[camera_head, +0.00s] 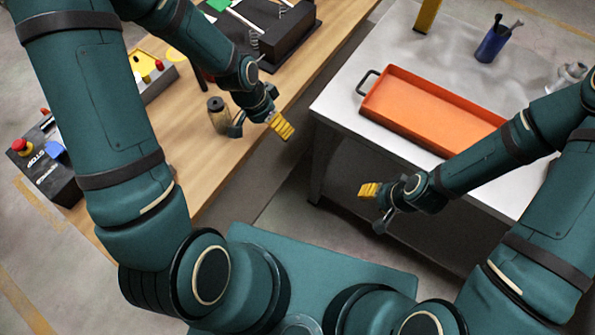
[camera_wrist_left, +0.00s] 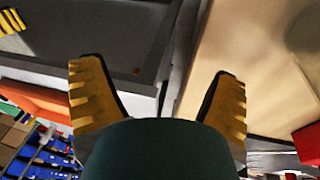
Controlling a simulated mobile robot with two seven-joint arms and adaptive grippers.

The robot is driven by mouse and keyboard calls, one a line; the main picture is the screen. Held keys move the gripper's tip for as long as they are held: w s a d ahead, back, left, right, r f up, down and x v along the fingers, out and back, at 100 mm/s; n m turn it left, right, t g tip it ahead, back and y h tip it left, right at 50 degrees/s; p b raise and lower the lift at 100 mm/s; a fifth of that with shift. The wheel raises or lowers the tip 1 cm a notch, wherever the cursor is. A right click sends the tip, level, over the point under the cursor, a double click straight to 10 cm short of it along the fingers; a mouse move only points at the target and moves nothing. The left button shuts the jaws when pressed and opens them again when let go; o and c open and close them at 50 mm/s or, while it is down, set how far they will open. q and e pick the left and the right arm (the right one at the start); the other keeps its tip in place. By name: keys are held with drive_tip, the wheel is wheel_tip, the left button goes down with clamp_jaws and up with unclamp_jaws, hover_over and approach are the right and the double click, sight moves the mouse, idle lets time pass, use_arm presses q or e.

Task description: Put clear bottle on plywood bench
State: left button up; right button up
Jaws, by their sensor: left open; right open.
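A see-through bottle with a dark cap (camera_head: 218,115) stands on the wooden-topped plywood bench (camera_head: 190,130), near its right edge in the head view. The wood tone shows through its body. My left gripper (camera_head: 260,128) is open just right of this bottle; one finger is close to it, and I cannot tell whether they touch. In the left wrist view my left gripper (camera_wrist_left: 160,95) has its yellow-padded fingers apart with nothing between them. My right gripper (camera_head: 375,208) is open and empty in front of the grey table.
The grey table (camera_head: 345,100) holds an orange tray (camera_head: 430,108), a blue cup with tools (camera_head: 492,42) and a small clear-grey object (camera_head: 568,76). A control box with a red button (camera_head: 40,160) and a black device (camera_head: 270,45) are on the left. A gap separates the tables.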

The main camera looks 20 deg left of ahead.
use_arm(q)
drive_tip(key=s+d+f+n+t+h, duration=0.1)
drive_tip(key=s+d+f+n, duration=0.5)
drive_tip(key=d+f, duration=0.4)
drive_tip(key=shift+s, duration=0.8)
drive_tip(key=shift+s+f+b, duration=0.15)
drive_tip(key=shift+f+b, duration=0.5)
